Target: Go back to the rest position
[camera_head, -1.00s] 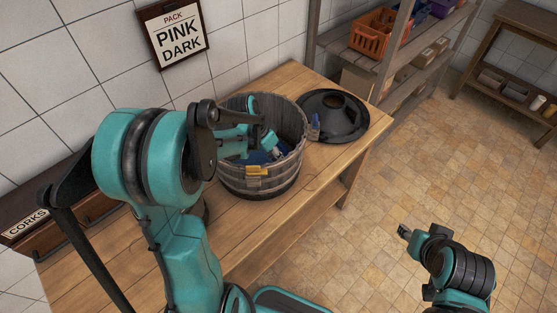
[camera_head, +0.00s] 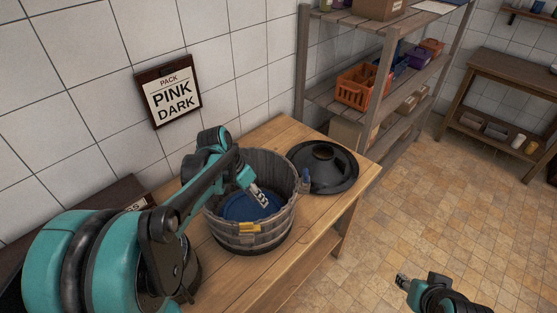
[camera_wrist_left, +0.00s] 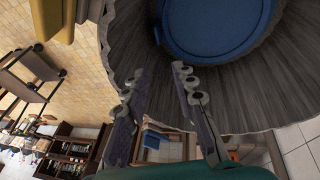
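My left gripper (camera_head: 260,196) hangs over the wooden tub (camera_head: 248,238) on the table, at its rim level or a little inside. In the left wrist view, the two fingers of that gripper (camera_wrist_left: 160,70) stand apart with nothing between them. A blue round thing (camera_head: 240,208) lies inside the tub; it also shows in the left wrist view (camera_wrist_left: 214,30), apart from the fingers. My right gripper (camera_head: 403,281) is at the lower right over the floor, small and empty-looking; its finger opening is too small to judge.
A black lid-like piece (camera_head: 322,168) lies on the wooden table (camera_head: 225,283) behind the tub. A wall sign (camera_head: 170,92) reads "PACK PINK DARK". A shelf with an orange crate (camera_head: 362,88) stands beyond the table. The tiled floor (camera_head: 440,215) at right is clear.

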